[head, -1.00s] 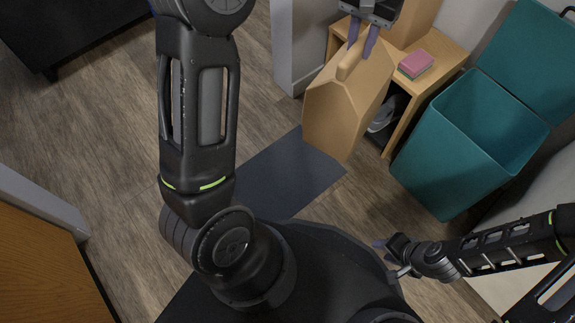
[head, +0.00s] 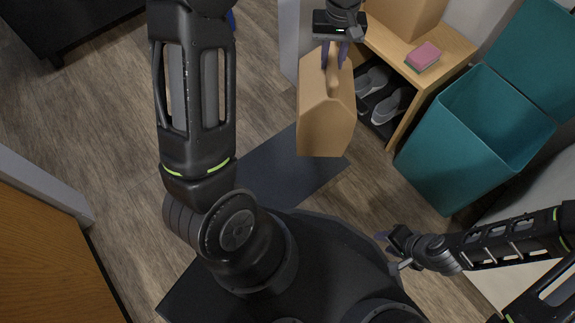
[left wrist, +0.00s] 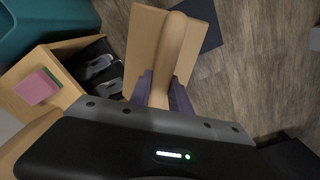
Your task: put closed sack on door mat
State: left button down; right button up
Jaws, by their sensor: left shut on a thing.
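The closed sack (head: 325,108) is a tan paper bag with a folded top. My left gripper (head: 335,58) is shut on its top fold and holds it upright, seemingly above the floor. In the left wrist view the sack (left wrist: 143,45) hangs between the purple fingers (left wrist: 165,90). The door mat (head: 262,180) is a dark grey rectangle on the floor; the sack overlaps its upper right part in the head view, and my base hides its near part. My right gripper (head: 390,248) is at the lower right, away from the sack; its fingers are too small to judge.
A wooden shoe bench (head: 440,68) with grey shoes (head: 390,105), a pink and green sponge-like block (head: 423,55) and another tan bag (head: 400,22) on top stands right of the sack. A teal open bin (head: 450,150) is beside it. Wooden floor left of the mat is clear.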

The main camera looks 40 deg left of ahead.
pick_arm(q)
jog(key=s+a+f+n, duration=0.5)
jog(key=s+f+n, duration=0.2)
jog(key=f, duration=0.1)
jog(key=shift+a+f+n, duration=0.15)
jog(key=shift+f+n, duration=0.15)
jog(key=shift+n, duration=0.1)
jog(key=shift+f+b, duration=0.8)
jog(key=shift+f, duration=1.7)
jog(key=shift+w+f+b, duration=0.1)
jog(key=shift+f+b, duration=1)
jog(key=shift+f, duration=1.4)
